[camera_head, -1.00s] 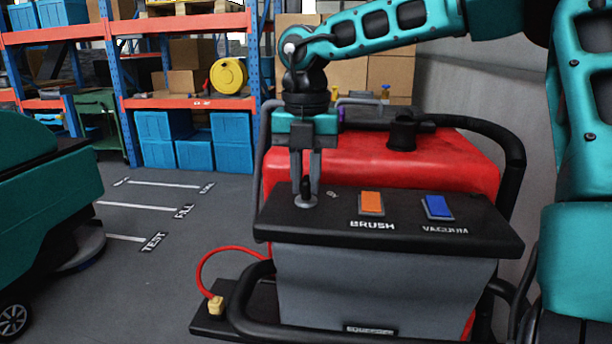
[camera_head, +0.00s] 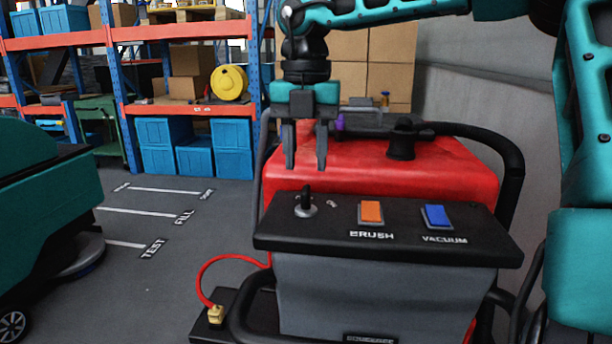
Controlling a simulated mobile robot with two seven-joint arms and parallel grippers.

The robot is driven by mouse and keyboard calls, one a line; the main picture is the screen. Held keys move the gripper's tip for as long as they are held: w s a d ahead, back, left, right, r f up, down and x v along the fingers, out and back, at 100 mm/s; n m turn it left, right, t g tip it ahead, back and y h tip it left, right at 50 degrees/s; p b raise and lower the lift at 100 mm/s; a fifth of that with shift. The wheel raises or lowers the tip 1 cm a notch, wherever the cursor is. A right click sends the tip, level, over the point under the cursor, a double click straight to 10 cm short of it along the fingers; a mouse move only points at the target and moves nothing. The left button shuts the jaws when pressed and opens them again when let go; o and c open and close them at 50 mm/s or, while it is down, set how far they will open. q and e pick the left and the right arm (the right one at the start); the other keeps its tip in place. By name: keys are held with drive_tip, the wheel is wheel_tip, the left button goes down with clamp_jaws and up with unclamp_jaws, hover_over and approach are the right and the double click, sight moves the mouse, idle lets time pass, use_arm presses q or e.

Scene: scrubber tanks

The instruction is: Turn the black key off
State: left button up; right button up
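The black key (camera_head: 306,197) stands upright in its round grey base at the left end of the black control panel (camera_head: 480,236). The panel sits on the red and grey scrubber (camera_head: 440,172). My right gripper (camera_head: 305,166) hangs above and slightly behind the key, pointing down. Its two fingers are apart with nothing between them, and it does not touch the key. A small marking beside the key is too blurred to read. My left gripper is not in view.
An orange BRUSH switch (camera_head: 371,212) and a blue VACUUM switch (camera_head: 437,215) are on the panel right of the key. A black cap (camera_head: 403,140) and a curved black handle (camera_head: 508,160) rise behind. A teal machine (camera_head: 45,195) stands at left, with open floor between.

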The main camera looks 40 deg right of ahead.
sight(306, 188)
wheel_tip(306, 188, up, 7)
drive_tip(key=shift+p, duration=0.4)
idle(0.4)
